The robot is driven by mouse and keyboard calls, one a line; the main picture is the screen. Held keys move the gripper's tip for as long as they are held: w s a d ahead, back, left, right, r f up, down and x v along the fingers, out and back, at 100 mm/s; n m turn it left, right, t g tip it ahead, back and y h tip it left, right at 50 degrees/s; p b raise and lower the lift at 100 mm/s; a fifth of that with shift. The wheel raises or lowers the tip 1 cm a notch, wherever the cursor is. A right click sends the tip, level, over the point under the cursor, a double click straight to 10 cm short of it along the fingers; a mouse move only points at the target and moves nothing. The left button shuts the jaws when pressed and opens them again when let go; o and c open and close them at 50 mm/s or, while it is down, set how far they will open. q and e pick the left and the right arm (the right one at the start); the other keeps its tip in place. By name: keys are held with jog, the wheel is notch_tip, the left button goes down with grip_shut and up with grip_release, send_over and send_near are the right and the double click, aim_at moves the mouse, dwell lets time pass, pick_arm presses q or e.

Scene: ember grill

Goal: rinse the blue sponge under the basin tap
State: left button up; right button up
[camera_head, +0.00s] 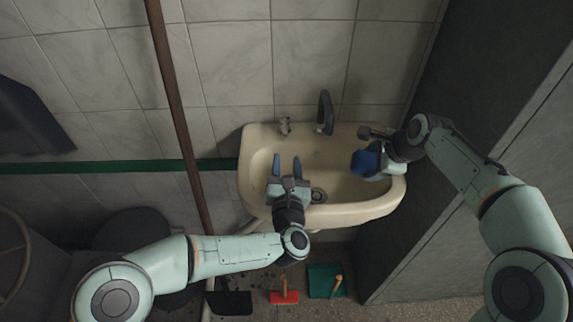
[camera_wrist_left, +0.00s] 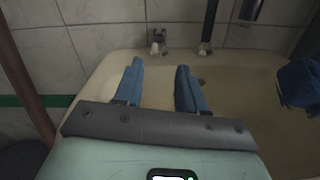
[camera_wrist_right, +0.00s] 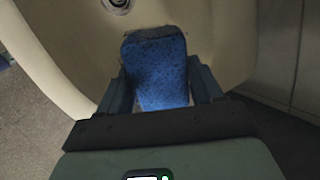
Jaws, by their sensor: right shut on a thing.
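The blue sponge (camera_wrist_right: 157,72) is between the fingers of my right gripper (camera_wrist_right: 160,90), which is shut on it. In the head view the sponge (camera_head: 366,161) is over the right side of the cream basin (camera_head: 250,185). My left gripper (camera_head: 287,165) is open and empty over the left part of the basin; its two blue fingers stand apart in the left wrist view (camera_wrist_left: 160,85). The dark curved tap spout (camera_head: 325,112) rises at the back of the basin, left of the sponge. A small metal tap valve (camera_head: 285,126) is on the wall side, beyond the left fingers.
A brown pipe (camera_head: 178,110) runs down the wall left of the basin. A dark panel (camera_head: 440,130) stands close on the right. A red brush (camera_head: 284,292), a green dustpan (camera_head: 325,280) and a black dustpan (camera_head: 229,302) are on the floor below.

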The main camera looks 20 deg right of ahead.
pick_arm(q)
jog(key=shift+f, duration=0.6)
pick_arm(e)
jog(key=shift+d, duration=0.1)
pick_arm(q)
jog(key=r+p, duration=0.3)
jog(key=r, duration=0.1)
jog(key=shift+w, duration=0.25)
pick_arm(e)
jog(key=s+d+r, duration=0.3)
jog(key=r, duration=0.1)
jog(key=shift+d, duration=0.4)
pick_arm(q)
jog(key=shift+s, duration=0.1)
pick_arm(e)
jog(key=shift+s, duration=0.1)
